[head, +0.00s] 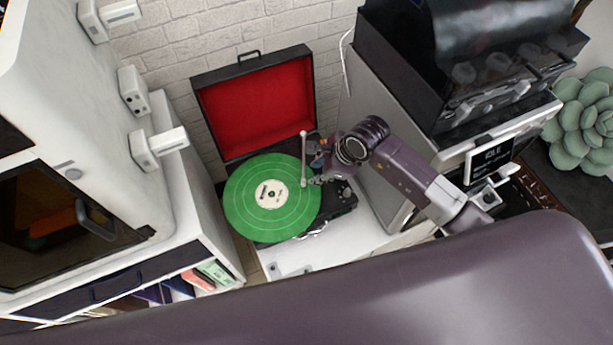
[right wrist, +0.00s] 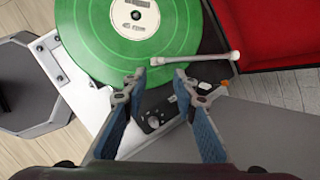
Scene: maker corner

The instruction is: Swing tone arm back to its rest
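A portable record player with an open red-lined lid (head: 258,100) stands on a white surface. A green record (head: 246,210) lies on it; it also fills the top of the right wrist view (right wrist: 110,45). The thin white tone arm (head: 304,160) runs along the record's right side. In the right wrist view the tone arm (right wrist: 195,58) has its head end over the outer part of the record. My right gripper (right wrist: 160,80) is open, its fingertips apart, just short of the tone arm; whether they touch it is unclear. My left gripper is out of view.
Control knobs (right wrist: 153,121) sit on the deck between my right fingers. A white cabinet (head: 100,110) stands at the left, and a grey box with a black machine (head: 470,70) at the right. A brick wall is behind. A succulent (head: 585,110) is far right.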

